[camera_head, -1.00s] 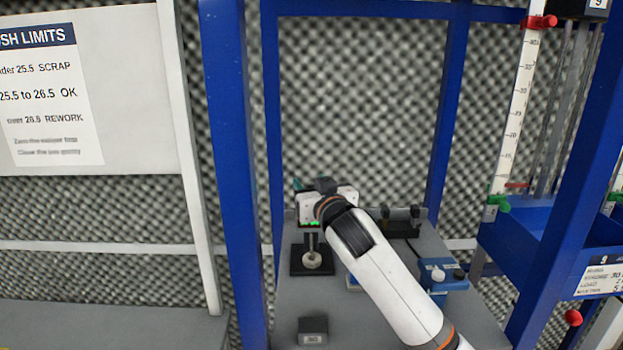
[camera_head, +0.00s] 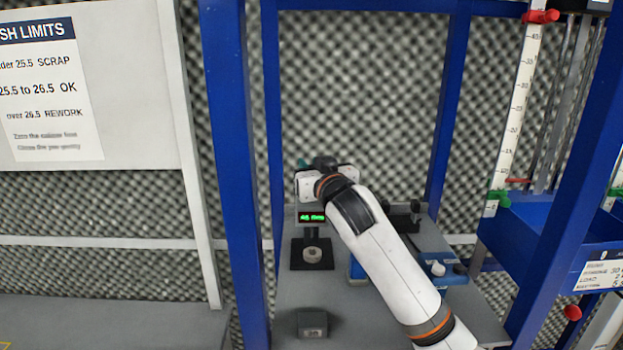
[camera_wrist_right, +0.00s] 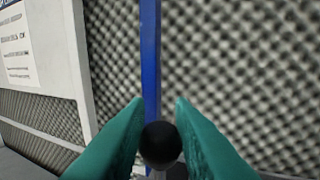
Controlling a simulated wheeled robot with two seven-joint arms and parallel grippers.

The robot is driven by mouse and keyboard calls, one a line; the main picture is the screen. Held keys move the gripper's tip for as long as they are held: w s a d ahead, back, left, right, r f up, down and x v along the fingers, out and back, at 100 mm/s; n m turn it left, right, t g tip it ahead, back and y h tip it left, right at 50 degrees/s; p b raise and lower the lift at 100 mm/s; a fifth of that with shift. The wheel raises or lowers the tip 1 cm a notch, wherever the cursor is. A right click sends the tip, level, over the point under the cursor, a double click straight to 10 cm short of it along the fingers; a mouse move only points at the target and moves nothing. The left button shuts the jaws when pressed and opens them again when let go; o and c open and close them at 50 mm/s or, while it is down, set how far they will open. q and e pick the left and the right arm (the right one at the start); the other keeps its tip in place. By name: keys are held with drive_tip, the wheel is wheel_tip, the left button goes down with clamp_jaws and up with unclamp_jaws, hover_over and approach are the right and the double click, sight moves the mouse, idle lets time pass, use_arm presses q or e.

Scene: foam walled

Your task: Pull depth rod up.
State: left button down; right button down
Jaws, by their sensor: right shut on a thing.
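A black round knob (camera_wrist_right: 160,145) sits between the teal fingers of my right gripper (camera_wrist_right: 160,104) in the right wrist view; I take it for the end of the depth rod. My right gripper is shut on it. In the head view, only teal fingertips (camera_head: 302,163) show beyond my white wrist, and the knob and rod are hidden there. Just below the wrist is a gauge display (camera_head: 312,217) with green digits, too blurred to read. Under it stands a black base (camera_head: 299,264) with a round pale piece (camera_head: 313,254) on it. My left gripper is not in view.
A dark block (camera_head: 312,323) lies at the front of the grey bench (camera_head: 291,300). Blue devices (camera_head: 433,267) and a black fixture (camera_head: 402,219) stand to the right, partly behind my arm. Blue posts (camera_head: 232,150) flank the bench. A limits sign (camera_head: 48,90) hangs at left.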

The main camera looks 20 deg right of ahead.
drive_tip(key=shift+r, duration=0.5)
drive_tip(key=c, duration=1.2)
unclamp_jaws()
drive_tip(key=shift+c, duration=0.2)
drive_tip(key=shift+s+f, duration=0.1)
drive_tip(key=shift+s, duration=0.2)
drive_tip(key=s+b, duration=0.6)
drive_tip(key=s, duration=0.5)
drive_tip(key=shift+s+d, duration=0.25)
drive_tip(key=shift+s, duration=0.05)
